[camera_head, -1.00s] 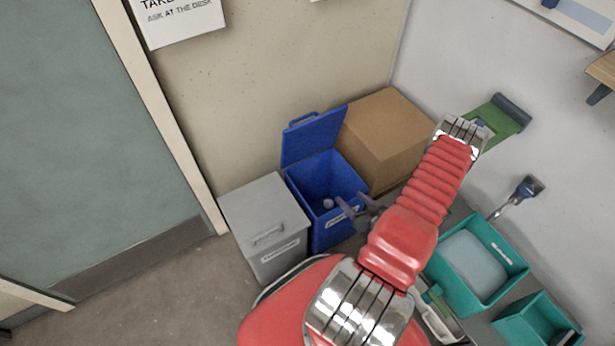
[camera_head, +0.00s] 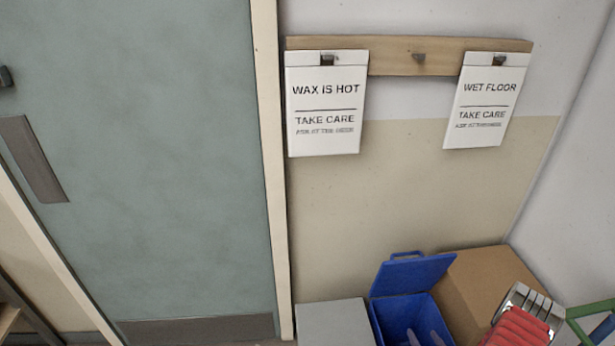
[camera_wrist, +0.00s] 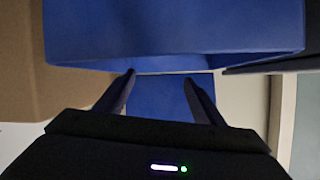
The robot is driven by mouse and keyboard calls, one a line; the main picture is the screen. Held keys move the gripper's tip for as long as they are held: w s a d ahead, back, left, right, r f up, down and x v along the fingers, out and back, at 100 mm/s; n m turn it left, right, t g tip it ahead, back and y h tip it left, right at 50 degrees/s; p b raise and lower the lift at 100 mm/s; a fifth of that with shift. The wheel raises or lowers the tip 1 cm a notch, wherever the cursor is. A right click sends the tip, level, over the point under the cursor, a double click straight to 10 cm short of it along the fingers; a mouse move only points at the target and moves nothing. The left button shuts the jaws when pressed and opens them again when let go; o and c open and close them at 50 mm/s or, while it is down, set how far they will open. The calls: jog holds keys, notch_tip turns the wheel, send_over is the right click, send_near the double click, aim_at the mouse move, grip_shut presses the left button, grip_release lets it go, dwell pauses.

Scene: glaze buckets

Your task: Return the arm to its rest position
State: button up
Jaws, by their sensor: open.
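My gripper (camera_wrist: 160,85) shows in the wrist view with its two dark fingers spread apart and nothing between them. Blue surfaces of the blue bin (camera_wrist: 175,35) fill the view beyond the fingers. In the head view only the fingertips of my gripper (camera_head: 425,338) show at the bottom edge, in front of the blue bin (camera_head: 392,318) with its raised lid. I cannot tell whether they touch the bin. My red arm shows at the lower right; most of it is out of view.
A grey lidded bin (camera_head: 335,322) stands left of the blue bin, and a cardboard box (camera_head: 485,280) stands to its right. A door (camera_head: 150,170) is at the left. Two white signs (camera_head: 325,125) (camera_head: 485,110) hang from a wooden rail (camera_head: 395,62) on the wall.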

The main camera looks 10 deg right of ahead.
jog(key=shift+x, duration=1.25)
jog(key=shift+d, duration=0.1)
